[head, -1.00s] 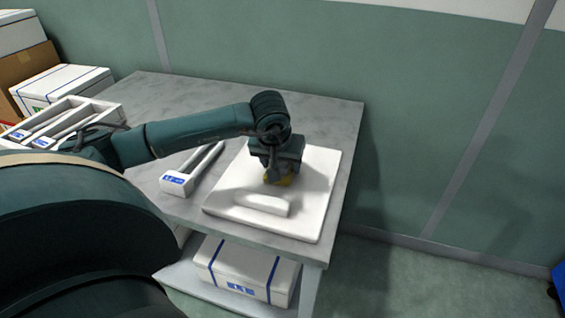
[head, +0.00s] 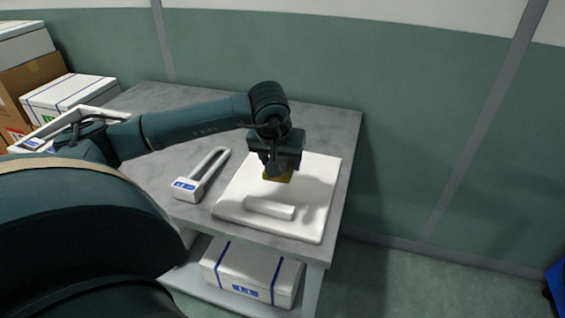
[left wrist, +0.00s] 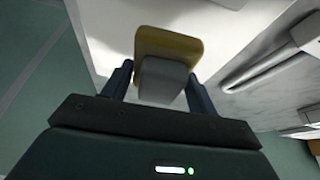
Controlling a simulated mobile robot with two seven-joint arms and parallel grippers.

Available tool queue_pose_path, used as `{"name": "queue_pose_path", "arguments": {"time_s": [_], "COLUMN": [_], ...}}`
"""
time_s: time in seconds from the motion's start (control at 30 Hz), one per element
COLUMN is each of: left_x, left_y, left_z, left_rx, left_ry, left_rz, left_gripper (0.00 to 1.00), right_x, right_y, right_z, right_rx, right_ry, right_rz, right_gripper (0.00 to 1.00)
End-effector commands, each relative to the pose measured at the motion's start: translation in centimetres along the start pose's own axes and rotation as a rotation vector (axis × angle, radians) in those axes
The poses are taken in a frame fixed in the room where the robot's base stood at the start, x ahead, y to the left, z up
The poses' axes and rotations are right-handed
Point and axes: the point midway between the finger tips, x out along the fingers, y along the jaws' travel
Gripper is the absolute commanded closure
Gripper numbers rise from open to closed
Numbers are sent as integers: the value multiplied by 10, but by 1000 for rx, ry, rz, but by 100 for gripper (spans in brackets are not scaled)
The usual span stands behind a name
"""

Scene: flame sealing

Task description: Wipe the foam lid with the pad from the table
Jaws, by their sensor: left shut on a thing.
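The white foam lid (head: 318,190) lies flat on the grey table, with a raised bar handle (head: 268,208) near its front edge. My left gripper (head: 276,170) is over the lid, behind the handle, and is shut on the pad. The pad (head: 277,177) has a yellow face below; in the left wrist view its yellow part (left wrist: 168,45) and a grey grip block (left wrist: 163,82) show between the fingers. The lid (left wrist: 115,30) is right beyond the pad there. I cannot tell whether the pad touches it. My right gripper is not in view.
A white tool with a long loop and a boxy end (head: 187,189) lies left of the lid on the table (head: 185,98). A blue-strapped white box (head: 250,270) sits on the shelf below. Stacked boxes (head: 68,95) stand at the far left. A wall is behind.

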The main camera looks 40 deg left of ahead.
Motion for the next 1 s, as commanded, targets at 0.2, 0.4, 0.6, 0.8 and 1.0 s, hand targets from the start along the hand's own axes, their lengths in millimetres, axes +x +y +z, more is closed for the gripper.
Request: {"name": "queue_pose_path", "arguments": {"time_s": [0.2, 0.4, 0.6, 0.8, 1.0], "left_x": [-19, -20, -20, -20, -17], "left_y": [-3, -4, -4, -4, -5], "left_z": [-7, -8, -7, -8, -11], "left_rx": [-7, -9, -9, -9, -20], "left_ry": [1, 1, 1, 1, 2], "left_rz": [-2, -2, -2, -2, -7], "left_gripper": [60, 60, 60, 60, 60], "right_x": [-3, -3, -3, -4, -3], "right_y": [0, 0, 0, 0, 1], "right_z": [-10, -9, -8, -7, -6], "right_rx": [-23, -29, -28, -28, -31], "right_ry": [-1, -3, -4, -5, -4], "right_rz": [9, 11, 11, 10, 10], "right_gripper": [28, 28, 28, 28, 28]}}
